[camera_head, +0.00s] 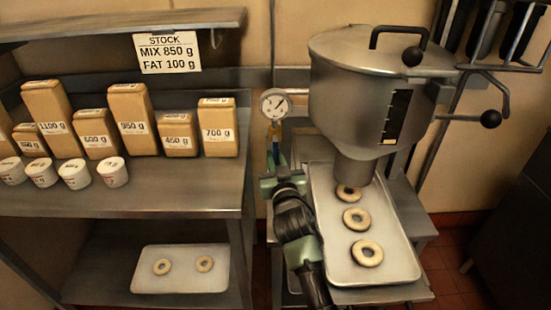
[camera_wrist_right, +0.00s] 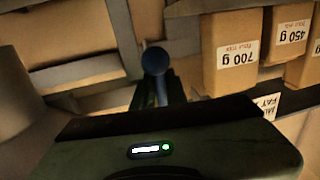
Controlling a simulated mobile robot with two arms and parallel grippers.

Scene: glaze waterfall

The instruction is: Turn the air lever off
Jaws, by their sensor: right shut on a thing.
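The air lever (camera_head: 276,149) is a small blue handle below the round pressure gauge (camera_head: 273,104), beside the steel hopper. My right gripper (camera_head: 279,163) comes up from below and is shut on the lever, its fingers partly covering it. In the right wrist view the lever's round blue end (camera_wrist_right: 155,61) shows at the tips of my right gripper's fingers (camera_wrist_right: 158,85). The lever's exact angle is hard to tell. My left gripper is in neither view.
The steel hopper (camera_head: 350,75) stands right of the lever, above a tray (camera_head: 391,265) holding three dough rings. Left are a shelf with several labelled bags (camera_head: 129,118) and white tubs (camera_head: 75,174), and a lower tray (camera_head: 184,279) with two rings.

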